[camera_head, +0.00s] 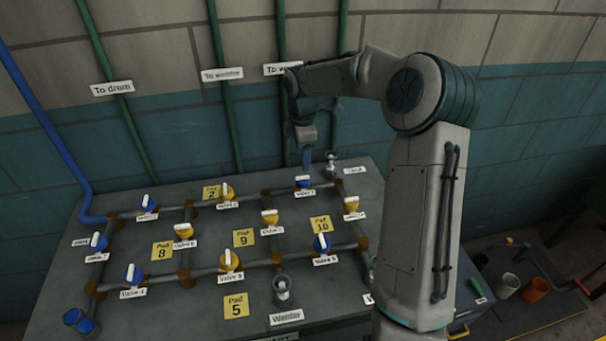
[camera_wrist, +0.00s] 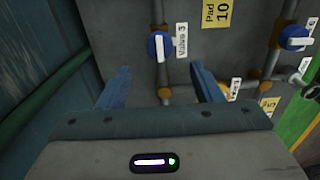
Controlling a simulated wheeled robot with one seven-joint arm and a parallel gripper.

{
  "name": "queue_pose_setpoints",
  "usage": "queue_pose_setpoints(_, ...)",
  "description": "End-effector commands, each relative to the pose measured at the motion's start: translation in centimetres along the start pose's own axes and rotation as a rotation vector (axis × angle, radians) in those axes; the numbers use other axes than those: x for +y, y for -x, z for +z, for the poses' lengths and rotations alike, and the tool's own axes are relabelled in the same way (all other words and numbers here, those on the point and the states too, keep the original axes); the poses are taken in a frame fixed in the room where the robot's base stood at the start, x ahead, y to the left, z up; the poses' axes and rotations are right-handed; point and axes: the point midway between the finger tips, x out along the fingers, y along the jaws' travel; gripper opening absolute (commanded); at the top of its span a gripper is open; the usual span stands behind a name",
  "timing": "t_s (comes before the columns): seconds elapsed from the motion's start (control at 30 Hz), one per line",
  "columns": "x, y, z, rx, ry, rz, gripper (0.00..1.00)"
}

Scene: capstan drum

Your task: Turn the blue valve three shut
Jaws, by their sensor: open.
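Blue valve three (camera_head: 303,183) sits on the upper pipe run at the back right of the grey table, with a "Valve 3" label (camera_head: 305,194) in front of it. In the wrist view the valve (camera_wrist: 153,47) shows a blue round body and a white handle (camera_wrist: 160,47). The handle appears to lie roughly along the pipe. My gripper (camera_head: 306,157) points down just above the valve. In the wrist view my gripper (camera_wrist: 160,69) is open and empty, its blue fingers wide apart. The valve shows beyond and between the fingertips, with no contact visible.
Other blue and yellow valves stand on the pipe grid, including a blue one (camera_head: 321,243) at the front right and a yellow one (camera_head: 351,204) nearby. A grey upright fitting (camera_head: 331,165) stands close right of valve three. Green pipes (camera_head: 283,110) climb the wall behind.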

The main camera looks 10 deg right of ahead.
Motion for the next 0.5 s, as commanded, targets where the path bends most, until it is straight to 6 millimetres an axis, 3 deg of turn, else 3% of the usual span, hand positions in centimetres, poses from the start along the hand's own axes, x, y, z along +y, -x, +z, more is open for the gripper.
queue_pose_setpoints(0.2, -0.1, -4.6, 0.0, 0.0, -0.001, -0.004, 0.59)
queue_pose_setpoints(0.5, 0.0, -7.9, 0.0, 0.0, -0.001, 0.001, 0.59)
